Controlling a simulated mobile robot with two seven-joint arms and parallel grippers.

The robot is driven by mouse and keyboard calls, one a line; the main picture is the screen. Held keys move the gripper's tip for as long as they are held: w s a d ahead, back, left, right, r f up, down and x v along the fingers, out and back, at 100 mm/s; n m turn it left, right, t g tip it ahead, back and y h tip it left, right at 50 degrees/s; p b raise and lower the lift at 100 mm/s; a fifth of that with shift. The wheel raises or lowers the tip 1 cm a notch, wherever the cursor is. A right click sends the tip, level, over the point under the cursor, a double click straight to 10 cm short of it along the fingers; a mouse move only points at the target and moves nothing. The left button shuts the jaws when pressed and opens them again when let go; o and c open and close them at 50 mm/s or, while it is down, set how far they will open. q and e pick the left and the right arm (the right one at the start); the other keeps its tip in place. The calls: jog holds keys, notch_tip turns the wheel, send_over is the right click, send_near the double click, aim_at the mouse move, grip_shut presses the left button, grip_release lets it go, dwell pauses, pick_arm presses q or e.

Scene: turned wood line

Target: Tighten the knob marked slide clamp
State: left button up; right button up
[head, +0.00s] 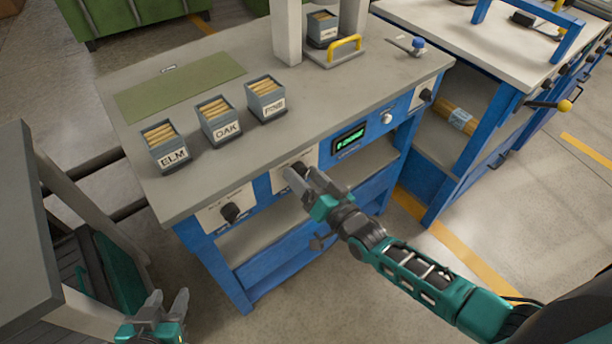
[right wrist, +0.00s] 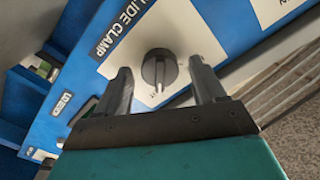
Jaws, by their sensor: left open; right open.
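The slide clamp knob (right wrist: 158,70) is a round dark knob with a pale pointer line. It sits on a white plate beside a label reading SLIDE CLAMP in the right wrist view. My right gripper (right wrist: 164,80) is open, with one finger on each side of the knob and a visible gap on both sides. In the head view my right gripper (head: 299,174) is at the middle white panel of the blue bench front and largely hides the knob. My left gripper (head: 168,298) is open and empty at the lower left, away from the bench.
Another dark knob (head: 231,212) is on the left panel, and one (head: 425,95) is at the right. A green display (head: 348,138) lies between. Boxes of dowels marked ELM (head: 168,157) and OAK (head: 222,130) stand on the bench top (head: 330,95). A grey surface (head: 25,220) is at left.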

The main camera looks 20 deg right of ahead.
jog(key=v, duration=1.3)
jog(key=shift+p, duration=0.4)
jog(key=shift+a, duration=0.1)
jog(key=s+f+n+g+h, duration=0.1)
jog(key=g, duration=0.1)
jog(key=s+f+n+g+h, duration=0.1)
jog(key=s+n+g, duration=0.1)
jog(key=s+f+n+g+h, duration=0.1)
jog(key=n+g+h, duration=0.1)
jog(key=shift+s+a, duration=0.25)
jog(key=shift+a, duration=0.05)
